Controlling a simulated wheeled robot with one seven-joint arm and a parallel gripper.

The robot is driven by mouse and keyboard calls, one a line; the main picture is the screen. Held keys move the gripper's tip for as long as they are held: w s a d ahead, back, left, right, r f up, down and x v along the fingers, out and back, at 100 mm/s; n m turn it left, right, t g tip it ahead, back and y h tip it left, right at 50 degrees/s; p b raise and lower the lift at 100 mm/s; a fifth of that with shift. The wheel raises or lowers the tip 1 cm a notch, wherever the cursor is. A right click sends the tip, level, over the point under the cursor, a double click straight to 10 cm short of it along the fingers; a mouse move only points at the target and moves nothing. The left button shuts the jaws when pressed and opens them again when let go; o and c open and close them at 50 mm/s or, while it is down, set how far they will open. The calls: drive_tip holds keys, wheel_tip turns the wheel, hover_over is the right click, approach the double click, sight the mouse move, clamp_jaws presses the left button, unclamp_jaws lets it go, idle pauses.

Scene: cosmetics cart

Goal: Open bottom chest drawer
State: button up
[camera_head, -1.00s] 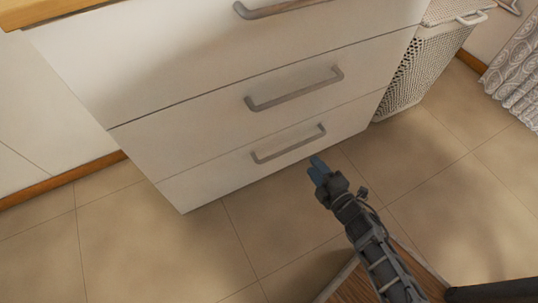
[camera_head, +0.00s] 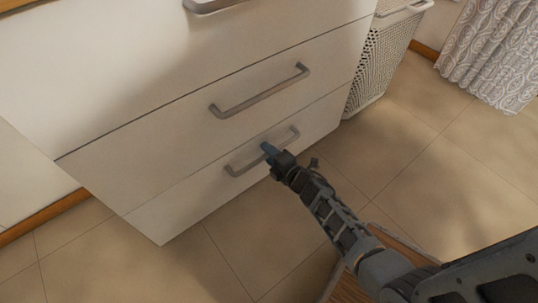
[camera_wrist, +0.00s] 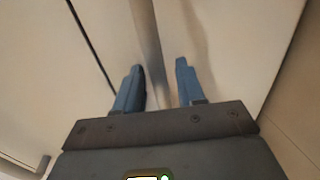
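The white chest's bottom drawer (camera_head: 185,209) is shut, flush with the drawer above it. Its grey bar handle (camera_head: 287,140) runs across the front. My gripper (camera_head: 267,149) is at the middle of this handle and hides part of it. In the wrist view my gripper (camera_wrist: 160,72) has its two blue fingers apart. The handle (camera_wrist: 147,35) runs up the picture between them, closer to the left finger. I cannot tell whether a finger touches it.
The middle drawer (camera_head: 150,140) with its handle (camera_head: 262,96) is shut just above. A white wicker basket (camera_head: 372,68) stands right of the chest. A patterned curtain (camera_head: 495,55) hangs farther right.

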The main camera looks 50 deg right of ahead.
drive_tip(key=shift+c, duration=0.3)
clamp_jaws()
idle(0.3)
